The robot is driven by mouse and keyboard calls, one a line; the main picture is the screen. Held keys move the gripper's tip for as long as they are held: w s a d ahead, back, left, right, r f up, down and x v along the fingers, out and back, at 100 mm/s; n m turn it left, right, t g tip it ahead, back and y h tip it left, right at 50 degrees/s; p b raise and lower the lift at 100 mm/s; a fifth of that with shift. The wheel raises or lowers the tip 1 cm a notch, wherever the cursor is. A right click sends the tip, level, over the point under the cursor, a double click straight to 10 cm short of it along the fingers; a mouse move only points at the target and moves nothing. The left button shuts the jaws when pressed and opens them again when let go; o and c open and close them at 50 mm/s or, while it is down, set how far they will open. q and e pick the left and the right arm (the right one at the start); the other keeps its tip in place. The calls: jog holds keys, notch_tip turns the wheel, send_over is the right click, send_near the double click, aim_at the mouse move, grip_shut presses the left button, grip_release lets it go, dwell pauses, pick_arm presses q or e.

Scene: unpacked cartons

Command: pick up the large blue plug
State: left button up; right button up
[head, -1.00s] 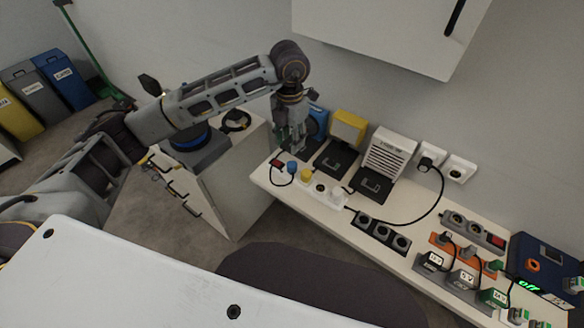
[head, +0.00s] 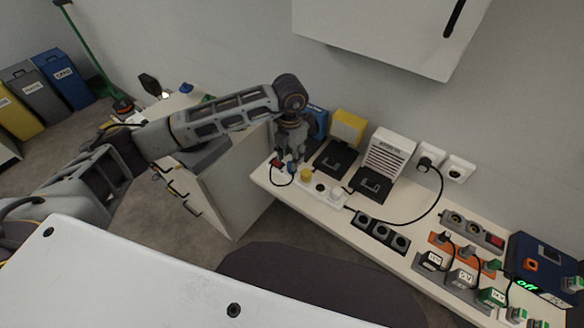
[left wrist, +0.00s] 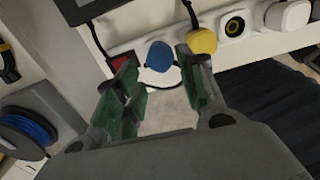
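The large blue plug (left wrist: 159,57) sits in the white power strip (left wrist: 133,50), near its red switch (left wrist: 122,62). In the head view the blue plug (head: 292,168) shows only in part, just below my left gripper (head: 289,155). In the left wrist view my left gripper (left wrist: 165,85) is open, and the plug appears in the gap between its fingertips. I cannot tell whether either finger touches it. A yellow plug (left wrist: 202,41) stands beside it, close to the right-hand finger. My right gripper is not in view.
A white plug (left wrist: 287,15) stands farther along the strip. Behind the strip are a yellow-backed device (head: 348,128) and a white slatted device (head: 388,156). A black cable (head: 432,205) runs to the wall socket. A cabinet (head: 232,185) stands left of the shelf.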

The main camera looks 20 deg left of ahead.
pick_arm(q)
jog(key=shift+w+d+f, duration=0.1)
jog(key=shift+f, duration=0.55)
notch_tip(320, 180, down, 3)
jog(key=shift+w+d+r+p, duration=0.15)
jog(key=shift+p, duration=0.25)
jog(key=shift+f, duration=0.6)
jog(key=c, duration=0.7)
jog(key=shift+r, duration=0.15)
jog(key=shift+c, duration=0.6)
jog(key=shift+w+r, duration=0.1)
jog(key=shift+r, duration=0.35)
notch_tip(320, 180, up, 8)
jog(key=shift+r+b, duration=0.15)
jog(key=shift+b, duration=0.3)
jog(key=shift+r, duration=0.3)
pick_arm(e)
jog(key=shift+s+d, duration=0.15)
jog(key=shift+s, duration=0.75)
